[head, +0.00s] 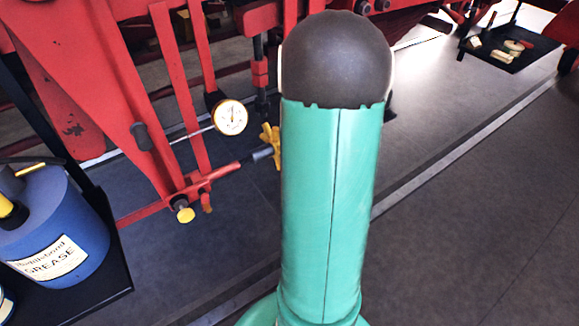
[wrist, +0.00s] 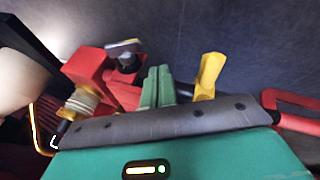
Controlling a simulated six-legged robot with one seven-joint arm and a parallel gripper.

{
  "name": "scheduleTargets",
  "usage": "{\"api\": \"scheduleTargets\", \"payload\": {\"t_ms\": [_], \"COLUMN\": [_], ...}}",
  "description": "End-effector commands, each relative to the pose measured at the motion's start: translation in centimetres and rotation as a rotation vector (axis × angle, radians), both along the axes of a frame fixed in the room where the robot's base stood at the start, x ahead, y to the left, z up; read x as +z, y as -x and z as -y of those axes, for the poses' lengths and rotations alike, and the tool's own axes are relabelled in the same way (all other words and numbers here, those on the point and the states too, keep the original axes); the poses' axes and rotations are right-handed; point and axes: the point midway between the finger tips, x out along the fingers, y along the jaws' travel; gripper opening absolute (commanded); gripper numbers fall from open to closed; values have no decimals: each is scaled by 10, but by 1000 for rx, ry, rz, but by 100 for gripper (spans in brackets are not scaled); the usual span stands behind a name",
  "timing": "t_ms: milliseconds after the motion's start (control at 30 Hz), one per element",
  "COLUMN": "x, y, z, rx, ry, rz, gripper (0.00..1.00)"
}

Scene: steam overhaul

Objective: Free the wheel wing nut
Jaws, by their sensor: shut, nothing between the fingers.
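A yellow wing nut (head: 270,143) shows in the head view, just left of my green arm, at the end of a grey-tipped red rod. My arm may hide part of it. In the wrist view a yellow wing-shaped part (wrist: 208,76), probably the same nut, stands just right of my fingers. My gripper (wrist: 157,84) has its green fingers together, with nothing seen between them. A gap shows between the fingers and the yellow part; I cannot tell how far apart they are in depth. The gripper is hidden in the head view.
Red framework (head: 100,90) with a dial gauge (head: 231,117) and a yellow knob (head: 183,214) fills the left. A blue grease can (head: 55,235) stands at lower left. In the wrist view a red block (wrist: 88,70) is left of my fingers.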

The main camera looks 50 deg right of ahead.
Motion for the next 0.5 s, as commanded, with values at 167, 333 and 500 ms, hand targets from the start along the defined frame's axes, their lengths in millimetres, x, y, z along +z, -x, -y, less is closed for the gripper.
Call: {"api": "scheduleTargets", "payload": {"t_ms": [167,333,500], "x": [-2,-3,-4], "y": [2,3,5], "z": [-34,-59,-78], "rx": [8,8,7], "ry": [-2,-2,-2], "rz": [-3,-2,-4], "gripper": [0,0,0]}}
